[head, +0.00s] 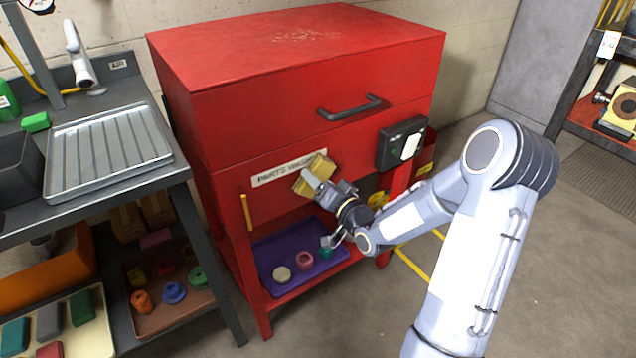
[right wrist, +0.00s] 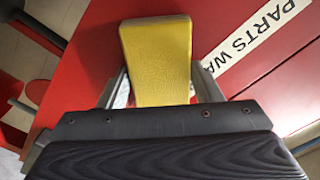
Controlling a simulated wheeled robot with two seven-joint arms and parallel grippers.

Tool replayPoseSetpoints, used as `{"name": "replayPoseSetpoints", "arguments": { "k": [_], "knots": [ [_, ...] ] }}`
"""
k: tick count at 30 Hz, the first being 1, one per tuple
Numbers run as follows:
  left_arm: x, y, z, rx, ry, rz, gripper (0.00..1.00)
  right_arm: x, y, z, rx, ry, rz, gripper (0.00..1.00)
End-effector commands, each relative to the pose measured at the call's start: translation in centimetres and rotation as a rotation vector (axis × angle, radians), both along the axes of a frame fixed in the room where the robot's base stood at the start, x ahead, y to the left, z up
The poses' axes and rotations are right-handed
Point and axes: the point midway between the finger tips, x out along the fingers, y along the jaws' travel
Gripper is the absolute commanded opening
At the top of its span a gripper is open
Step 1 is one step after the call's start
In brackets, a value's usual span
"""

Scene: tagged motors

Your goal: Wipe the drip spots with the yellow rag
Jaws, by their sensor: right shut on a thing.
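The yellow rag (head: 314,174) looks like a thick folded pad. It is in my right gripper (head: 325,188), in front of the red parts washer (head: 250,140), beside the right end of its white label (head: 287,171). In the right wrist view the rag (right wrist: 157,60) stands up between the two fingers of my right gripper (right wrist: 160,95), with the red panel behind it. I cannot tell whether the rag touches the panel. Pale speckled marks (head: 305,37) show on the washer's lid; I cannot tell whether they are drip spots. My left gripper is out of view.
A purple tray (head: 312,235) with small round parts sits on the washer's lower shelf. A grey handle (head: 350,108) and a black switch box (head: 401,143) stick out from the front. A bench with a metal drain tray (head: 108,150) stands at left. Floor at right is open.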

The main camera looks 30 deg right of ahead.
Motion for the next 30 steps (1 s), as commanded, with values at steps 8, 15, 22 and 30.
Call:
{"name": "replayPoseSetpoints", "arguments": {
  "k": [8, 15, 22, 30],
  "knots": [
    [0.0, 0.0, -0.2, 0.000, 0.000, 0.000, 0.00, 0.0, -2.6, 0.0, -0.002, -0.001, -0.002, 0.40],
    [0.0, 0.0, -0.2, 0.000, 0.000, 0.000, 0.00, 0.1, -3.5, 0.0, -0.001, 0.000, -0.001, 0.40],
    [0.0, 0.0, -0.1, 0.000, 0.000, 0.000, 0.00, 0.3, -5.2, 0.0, -0.002, -0.001, -0.002, 0.40],
    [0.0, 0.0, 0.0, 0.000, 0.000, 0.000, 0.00, 0.7, -7.2, 0.0, -0.002, -0.001, -0.001, 0.40]
  ]
}}
